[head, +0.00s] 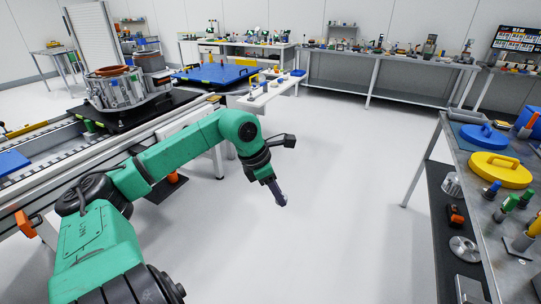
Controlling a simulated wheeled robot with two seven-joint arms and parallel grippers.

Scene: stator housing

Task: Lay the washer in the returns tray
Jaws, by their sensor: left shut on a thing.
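My left gripper (279,192) hangs fingers down over the open floor, in the middle of the head view. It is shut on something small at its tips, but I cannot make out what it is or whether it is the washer. A silver disc with a central hole (464,249) lies at the right bench, on the dark surface at its near side. A shallow grey tray (466,116) sits at the far left corner of the right bench; I cannot tell whether it is the returns tray. My right gripper is not in view.
The right bench holds a yellow round lid (500,169), a blue round lid (484,136) and several small tools. A stator housing (118,89) stands on the conveyor at the left. A blue board (215,75) lies behind it. The floor between is clear.

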